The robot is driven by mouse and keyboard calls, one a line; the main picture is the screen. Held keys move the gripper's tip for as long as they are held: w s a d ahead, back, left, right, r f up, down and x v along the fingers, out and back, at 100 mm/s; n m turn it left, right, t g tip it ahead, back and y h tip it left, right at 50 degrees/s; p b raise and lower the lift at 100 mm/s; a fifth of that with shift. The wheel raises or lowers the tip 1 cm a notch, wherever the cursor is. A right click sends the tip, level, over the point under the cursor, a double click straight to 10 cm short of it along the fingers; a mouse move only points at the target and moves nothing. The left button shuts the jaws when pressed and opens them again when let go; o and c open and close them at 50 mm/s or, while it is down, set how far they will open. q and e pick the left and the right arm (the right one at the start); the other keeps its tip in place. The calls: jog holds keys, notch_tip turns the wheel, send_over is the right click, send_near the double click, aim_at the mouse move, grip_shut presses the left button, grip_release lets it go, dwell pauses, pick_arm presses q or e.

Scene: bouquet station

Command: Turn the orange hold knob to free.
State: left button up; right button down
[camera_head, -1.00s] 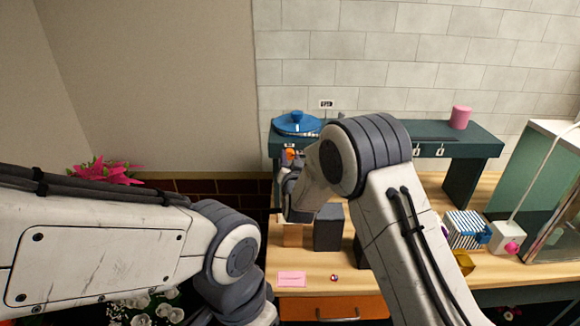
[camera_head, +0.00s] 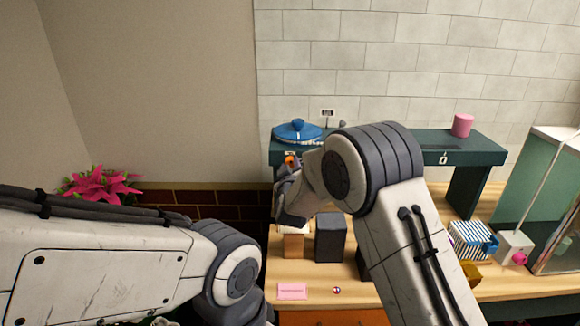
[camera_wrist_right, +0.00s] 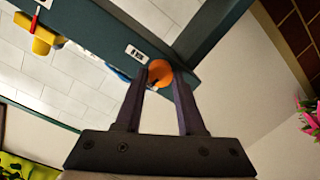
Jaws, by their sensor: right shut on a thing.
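The orange hold knob (camera_wrist_right: 160,74) is on the front edge of the dark teal shelf. In the wrist view it sits between the tips of my right gripper (camera_wrist_right: 160,82), which is shut on it. A small white label (camera_wrist_right: 137,54) is beside the knob. In the head view, the orange knob (camera_head: 291,161) shows at the shelf's left end, partly covered by my right gripper (camera_head: 286,172). Which way the knob points cannot be told. My left arm crosses the lower left of the head view, and its gripper is not seen.
A blue lidded item (camera_head: 297,132) and a pink cylinder (camera_head: 463,125) stand on the shelf (camera_head: 400,152). Below are a dark grey block (camera_head: 330,240), a pink card (camera_head: 292,291) and a striped box (camera_head: 470,238). A glass-sided case (camera_head: 550,190) is at right.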

jog(key=shift+a+n, duration=0.1)
jog(key=shift+n, duration=1)
jog(key=shift+p, duration=0.3)
jog(key=c, duration=0.5)
grip_release()
jog(key=s+b, duration=0.1)
jog(key=s, duration=0.2)
jog(key=s+b, duration=0.1)
jog(key=s, duration=0.3)
jog(key=s+r+b, duration=0.1)
jog(key=s, duration=0.2)
jog(key=shift+s+b, duration=0.25)
jog(key=shift+b, duration=0.1)
